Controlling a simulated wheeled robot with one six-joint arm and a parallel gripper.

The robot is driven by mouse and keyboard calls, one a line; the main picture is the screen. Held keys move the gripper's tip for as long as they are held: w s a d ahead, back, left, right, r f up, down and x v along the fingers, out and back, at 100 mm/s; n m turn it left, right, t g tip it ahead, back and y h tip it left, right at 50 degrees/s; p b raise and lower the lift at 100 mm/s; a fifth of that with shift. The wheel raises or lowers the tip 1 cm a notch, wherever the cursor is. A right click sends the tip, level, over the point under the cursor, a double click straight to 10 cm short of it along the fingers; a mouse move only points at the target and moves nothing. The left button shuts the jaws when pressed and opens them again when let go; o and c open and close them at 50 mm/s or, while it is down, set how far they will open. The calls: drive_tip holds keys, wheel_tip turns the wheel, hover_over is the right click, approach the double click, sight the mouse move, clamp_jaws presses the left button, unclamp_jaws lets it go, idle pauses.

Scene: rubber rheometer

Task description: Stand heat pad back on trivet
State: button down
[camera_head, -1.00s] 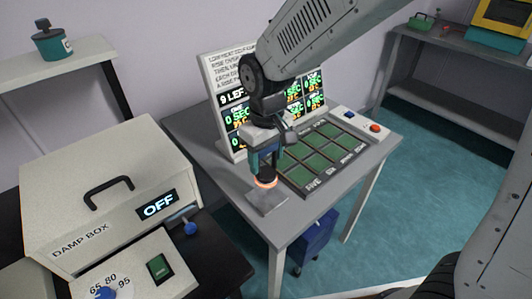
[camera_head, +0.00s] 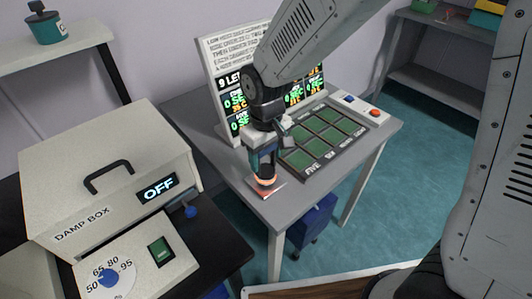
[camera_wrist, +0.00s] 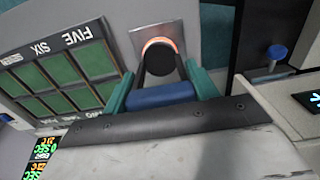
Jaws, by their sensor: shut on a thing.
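The heat pad (camera_head: 266,180) is a dark round piece with a glowing orange rim at its lower end and a blue grip part, seen in the wrist view (camera_wrist: 159,62). My gripper (camera_head: 263,165) has teal fingers shut on its blue part, one on each side, also in the wrist view (camera_wrist: 160,85). The trivet (camera_head: 268,195) is a flat grey square plate at the table's near left corner. The pad is upright, orange end down, over the trivet, which shows behind it in the wrist view (camera_wrist: 183,32). I cannot tell whether they touch.
A board with green numbered cells (camera_head: 322,143) lies right of the trivet. A display panel (camera_head: 237,70) stands behind. A button box (camera_head: 360,108) sits at the table's far right. The damp box (camera_head: 105,175), reading OFF, stands to the left, with a gap before the table.

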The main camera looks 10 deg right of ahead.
drive_tip(key=shift+f, duration=0.6)
idle(0.9)
drive_tip(key=shift+c, duration=1.9)
unclamp_jaws()
wheel_tip(320, 180, up, 8)
drive_tip(key=shift+f, duration=0.1)
drive_tip(key=s+d+r+m, duration=0.2)
drive_tip(key=s+d+r, duration=0.2)
drive_tip(key=s+d, duration=0.2)
drive_tip(key=s+d+r+m+t, duration=0.1)
drive_tip(key=s+d+r+m, duration=0.1)
drive_tip(key=s+d+r, duration=0.2)
drive_tip(key=s+d+r+m, duration=0.2)
drive_tip(key=s+d+r, duration=0.2)
drive_tip(key=s+d, duration=0.5)
drive_tip(key=shift+s+d+m, duration=0.2)
drive_tip(key=shift+d+m, duration=0.2)
drive_tip(key=shift+d, duration=0.45)
